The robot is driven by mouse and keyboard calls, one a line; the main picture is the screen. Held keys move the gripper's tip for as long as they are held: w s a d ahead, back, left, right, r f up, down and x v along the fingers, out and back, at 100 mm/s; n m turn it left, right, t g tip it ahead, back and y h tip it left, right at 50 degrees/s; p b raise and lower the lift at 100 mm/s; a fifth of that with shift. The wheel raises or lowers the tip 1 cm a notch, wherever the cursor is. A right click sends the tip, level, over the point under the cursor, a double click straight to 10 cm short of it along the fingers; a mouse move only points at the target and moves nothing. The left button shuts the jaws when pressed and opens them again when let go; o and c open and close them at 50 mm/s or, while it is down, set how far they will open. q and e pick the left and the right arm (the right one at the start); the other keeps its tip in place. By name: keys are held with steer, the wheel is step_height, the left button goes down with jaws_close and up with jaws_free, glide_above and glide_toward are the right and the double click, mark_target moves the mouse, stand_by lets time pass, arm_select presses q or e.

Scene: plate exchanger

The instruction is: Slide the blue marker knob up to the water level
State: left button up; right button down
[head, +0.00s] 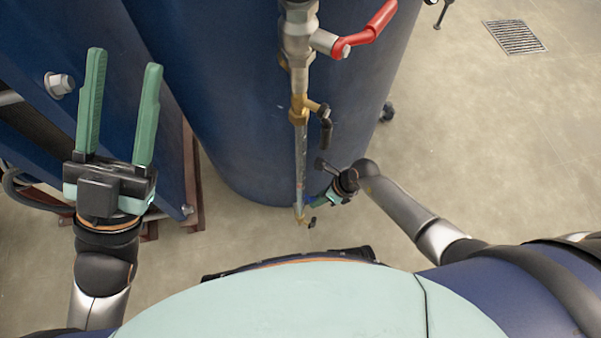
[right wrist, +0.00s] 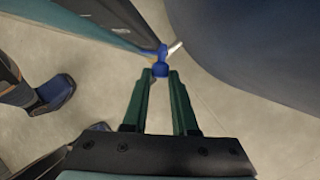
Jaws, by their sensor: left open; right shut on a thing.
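The blue marker knob (right wrist: 160,69) is between the fingertips of my right gripper (right wrist: 161,75) in the right wrist view, which is shut on it. In the head view my right gripper (head: 322,199) is beside the lower part of the thin upright gauge tube (head: 299,160), near its bottom fitting. The knob is too small there to make out clearly. I cannot make out the water level in the tube. My left gripper (head: 121,90) is open and empty at the left, its green fingers pointing up, away from the tube.
A large blue tank (head: 230,110) stands behind the tube. A red-handled valve (head: 365,33) and a small brass valve (head: 308,108) are above the tube. A blue frame with bolts (head: 60,83) is behind my left gripper.

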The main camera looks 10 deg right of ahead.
mark_target(301, 177)
steer(key=shift+r+p, duration=0.35)
steer(key=shift+r, duration=0.1)
step_height(301, 177, up, 6)
steer(key=p, duration=0.5)
steer(key=shift+p, duration=0.4)
stand_by(0.9)
steer(key=shift+d+r, duration=0.1)
steer(key=shift+r, duration=0.05)
steer(key=shift+r+p, duration=2.85)
steer(key=shift+p, duration=0.1)
steer(key=shift+r, duration=0.15)
steer(key=shift+r+p, duration=0.15)
steer(key=shift+p, duration=0.15)
steer(key=c, duration=1.2)
jaws_free()
steer(key=shift+r, duration=0.1)
steer(key=o, duration=0.6)
